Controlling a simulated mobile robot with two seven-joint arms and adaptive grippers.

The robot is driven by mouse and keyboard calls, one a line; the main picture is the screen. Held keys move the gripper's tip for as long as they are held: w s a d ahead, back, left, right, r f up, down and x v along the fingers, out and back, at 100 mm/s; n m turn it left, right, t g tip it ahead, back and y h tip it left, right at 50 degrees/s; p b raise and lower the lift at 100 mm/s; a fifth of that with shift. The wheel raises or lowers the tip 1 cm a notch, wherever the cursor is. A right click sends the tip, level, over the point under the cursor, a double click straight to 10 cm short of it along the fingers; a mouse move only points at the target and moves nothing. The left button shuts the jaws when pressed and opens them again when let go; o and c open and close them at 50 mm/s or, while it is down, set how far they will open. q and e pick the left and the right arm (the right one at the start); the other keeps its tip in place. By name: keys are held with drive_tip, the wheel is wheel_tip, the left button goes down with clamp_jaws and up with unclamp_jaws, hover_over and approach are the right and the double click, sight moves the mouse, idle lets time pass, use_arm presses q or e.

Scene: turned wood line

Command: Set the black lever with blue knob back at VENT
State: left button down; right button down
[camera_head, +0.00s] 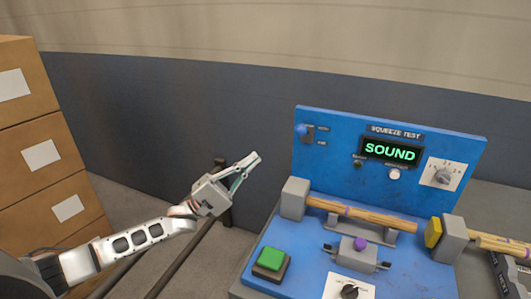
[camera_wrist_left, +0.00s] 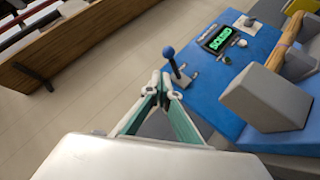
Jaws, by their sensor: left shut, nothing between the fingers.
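The black lever with the blue knob (camera_head: 300,130) is at the upper left of the blue panel. Its knob stands about level with the upper of two small labels, whose words are too small to read surely. In the left wrist view the blue knob (camera_wrist_left: 169,52) sticks out from the panel on its dark stem, just beyond my fingertips. My left gripper (camera_head: 255,158) is shut and empty, left of the panel and lower than the knob, apart from it in the head view. Its fingertips also show in the left wrist view (camera_wrist_left: 161,80). My right gripper is not in view.
The display (camera_head: 390,152) reads SOUND. A wooden rod (camera_head: 360,214) lies between grey blocks on the blue bench, with a green button (camera_head: 272,258) at the front. Stacked cardboard boxes (camera_head: 40,150) stand at the left.

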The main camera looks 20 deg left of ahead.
use_arm(q)
drive_tip(key=shift+s+a+f, duration=0.3)
drive_tip(key=shift+s+a, duration=0.2)
drive_tip(key=shift+s, duration=0.05)
drive_tip(key=shift+s+a+f, duration=0.25)
drive_tip(key=shift+s+a, duration=0.25)
drive_tip(key=shift+s, duration=0.05)
